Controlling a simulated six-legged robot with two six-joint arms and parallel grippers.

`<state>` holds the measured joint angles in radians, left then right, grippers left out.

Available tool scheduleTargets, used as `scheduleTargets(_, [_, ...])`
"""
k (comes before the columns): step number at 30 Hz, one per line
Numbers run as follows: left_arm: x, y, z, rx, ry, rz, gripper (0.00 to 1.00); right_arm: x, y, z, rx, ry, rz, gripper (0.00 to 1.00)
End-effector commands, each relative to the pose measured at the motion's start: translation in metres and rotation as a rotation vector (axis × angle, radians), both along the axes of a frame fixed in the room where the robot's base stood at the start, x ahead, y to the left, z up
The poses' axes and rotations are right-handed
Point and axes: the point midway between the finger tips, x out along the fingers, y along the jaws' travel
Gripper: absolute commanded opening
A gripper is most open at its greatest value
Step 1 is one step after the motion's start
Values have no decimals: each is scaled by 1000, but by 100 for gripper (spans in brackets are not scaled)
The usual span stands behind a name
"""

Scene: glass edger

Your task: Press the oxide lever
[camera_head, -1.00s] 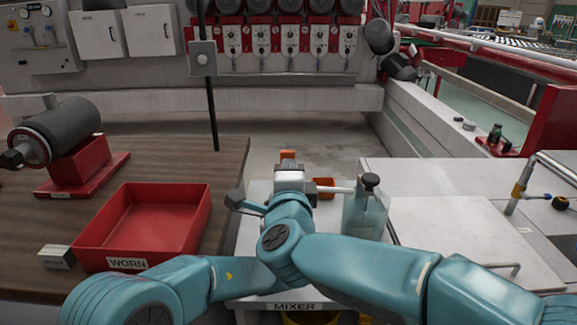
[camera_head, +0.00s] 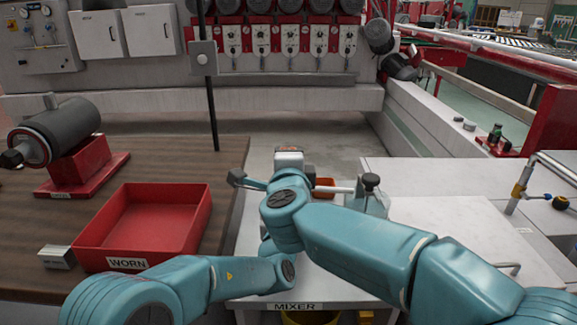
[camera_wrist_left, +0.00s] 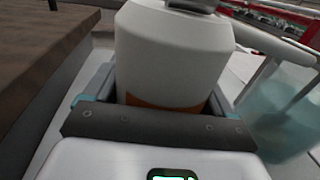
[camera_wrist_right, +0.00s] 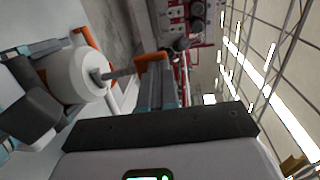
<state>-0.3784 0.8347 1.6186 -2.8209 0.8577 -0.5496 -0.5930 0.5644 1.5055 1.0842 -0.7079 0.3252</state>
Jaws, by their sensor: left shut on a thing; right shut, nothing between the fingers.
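My left gripper (camera_wrist_left: 165,100) is shut around a white canister (camera_wrist_left: 172,50), with a grey fitting on top. The canister also shows in the right wrist view (camera_wrist_right: 72,76), where a grey shaft (camera_wrist_right: 120,72) sticks out of its end. This shaft may be the oxide lever; I cannot tell for sure. My right gripper (camera_wrist_right: 155,62) is shut and empty, its orange tip close to the shaft's end; contact is unclear.
A glass jar (camera_head: 378,205) with a black knob and white tube stands just right of my grippers. A red WORN tray (camera_head: 190,245) is on the wooden bench (camera_head: 228,165) at left.

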Motion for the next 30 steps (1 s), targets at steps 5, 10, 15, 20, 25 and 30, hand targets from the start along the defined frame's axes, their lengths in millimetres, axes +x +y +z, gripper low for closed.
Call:
scheduleTargets(5, [0,0,-1,0,1,0,55,-4,0,1,0,-1,0,0])
scheduleTargets(10, [0,0,-1,0,1,0,55,-29,0,7,-1,-2,2,0])
scheduleTargets(15, [0,0,-1,0,1,0,55,-64,0,15,1,-2,3,0])
scheduleTargets(20, [0,0,-1,0,1,0,55,-87,0,19,0,-1,2,0])
scheduleTargets(25, [0,0,0,0,1,0,55,-97,-1,21,0,0,0,0])
scheduleTargets(30, [0,0,0,0,0,0,55,-98,-1,21,0,0,0,0])
